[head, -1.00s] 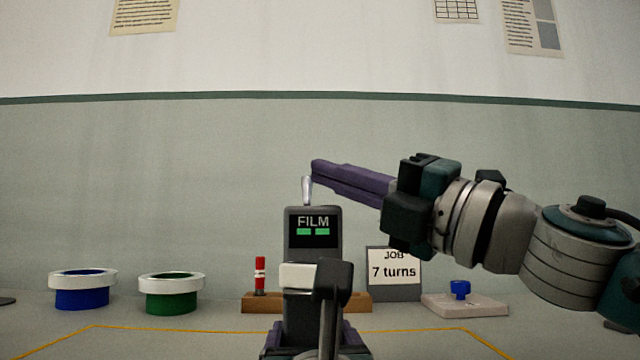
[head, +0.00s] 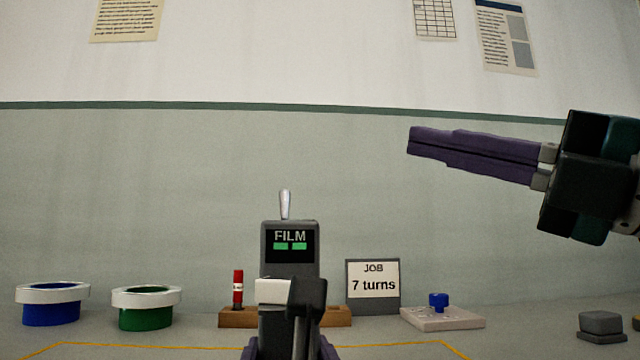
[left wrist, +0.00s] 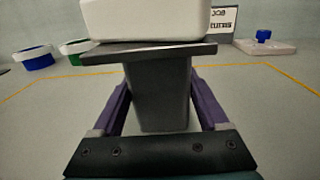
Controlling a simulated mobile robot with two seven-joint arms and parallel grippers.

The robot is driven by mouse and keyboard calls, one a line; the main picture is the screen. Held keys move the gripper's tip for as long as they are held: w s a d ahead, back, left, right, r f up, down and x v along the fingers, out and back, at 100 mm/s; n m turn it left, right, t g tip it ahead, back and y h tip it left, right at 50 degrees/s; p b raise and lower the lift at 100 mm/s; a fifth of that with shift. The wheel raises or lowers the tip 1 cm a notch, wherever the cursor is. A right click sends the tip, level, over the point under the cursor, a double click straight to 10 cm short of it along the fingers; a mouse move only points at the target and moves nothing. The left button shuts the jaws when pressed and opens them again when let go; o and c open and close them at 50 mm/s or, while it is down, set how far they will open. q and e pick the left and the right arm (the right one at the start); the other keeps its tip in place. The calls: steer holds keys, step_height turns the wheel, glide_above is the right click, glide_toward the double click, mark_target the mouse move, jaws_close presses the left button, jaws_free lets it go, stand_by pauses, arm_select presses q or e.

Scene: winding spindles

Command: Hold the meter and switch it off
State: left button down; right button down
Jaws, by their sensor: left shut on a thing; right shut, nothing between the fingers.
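The meter (head: 290,262) is a dark grey upright block with a screen reading FILM above two green bars. A silver toggle lever (head: 285,205) stands nearly upright on its top. My left gripper (head: 290,350) is shut on the meter's lower body, with a purple finger on each side. In the left wrist view the meter's grey lower part (left wrist: 158,95) sits between the fingers, under a white block. My right gripper (head: 412,142) is shut and empty, up and to the right of the lever, clear of it.
A blue pot (head: 50,312) and a green pot (head: 146,318) stand at left. Behind the meter are a wooden rack (head: 237,319) with a red spindle (head: 238,285) and a "JOB 7 turns" sign (head: 373,300). A pale base (head: 445,320) with a blue knob stands at right.

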arm_select(q)
steer(key=shift+f, duration=0.1)
jaws_free()
